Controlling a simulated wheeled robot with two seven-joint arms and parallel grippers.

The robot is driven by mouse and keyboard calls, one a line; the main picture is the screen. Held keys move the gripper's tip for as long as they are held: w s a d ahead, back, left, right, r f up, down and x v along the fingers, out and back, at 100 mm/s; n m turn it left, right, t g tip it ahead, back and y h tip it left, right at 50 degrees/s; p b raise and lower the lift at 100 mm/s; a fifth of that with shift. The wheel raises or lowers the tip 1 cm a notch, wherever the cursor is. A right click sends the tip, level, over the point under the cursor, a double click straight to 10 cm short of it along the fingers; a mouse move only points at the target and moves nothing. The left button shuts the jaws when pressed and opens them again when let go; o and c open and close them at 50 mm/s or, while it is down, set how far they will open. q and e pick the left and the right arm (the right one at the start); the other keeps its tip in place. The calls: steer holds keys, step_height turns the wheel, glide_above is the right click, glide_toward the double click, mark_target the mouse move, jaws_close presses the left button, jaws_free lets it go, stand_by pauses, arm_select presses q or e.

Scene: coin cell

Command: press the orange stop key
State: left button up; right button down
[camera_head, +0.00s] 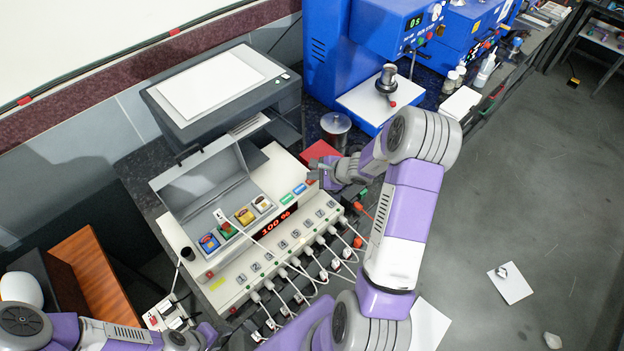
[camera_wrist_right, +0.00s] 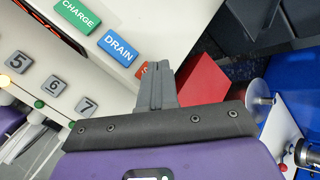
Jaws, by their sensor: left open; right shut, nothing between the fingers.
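The orange stop key (camera_wrist_right: 142,70) is at the end of the key row, right of the blue DRAIN key (camera_wrist_right: 118,47) and green CHARGE key (camera_wrist_right: 76,14) in the right wrist view. My right gripper (camera_wrist_right: 156,68) is shut and empty, and its fingers cover most of the orange key. I cannot tell whether the fingertips touch it. In the head view my right gripper (camera_head: 315,174) is at the right end of the white console (camera_head: 225,285), over the key row. My left gripper (camera_head: 207,335) is at the bottom left, open, away from the keys.
A raised grey cover (camera_head: 205,180) stands behind several coloured switches. A red block (camera_head: 319,151) sits beside the right gripper. White cables and plugs run along the console's front. A metal cup (camera_head: 336,125) and a blue machine (camera_head: 325,50) stand behind.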

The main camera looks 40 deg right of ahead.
mark_target(314, 181)
steer(key=shift+s+a+f+b, duration=0.1)
steer(key=shift+s+f+b, duration=0.05)
steer(key=shift+f+b, duration=0.15)
stand_by(0.4)
steer(key=shift+r, duration=0.2)
steer(key=shift+w+d+r+p, duration=0.2)
steer(key=shift+w+r+p, duration=0.05)
steer(key=shift+r+p, duration=0.35)
steer(key=shift+r, duration=0.15)
step_height(314, 181, up, 5)
steer(key=p, duration=0.3)
stand_by(0.3)
steer(key=shift+s, duration=0.1)
stand_by(0.5)
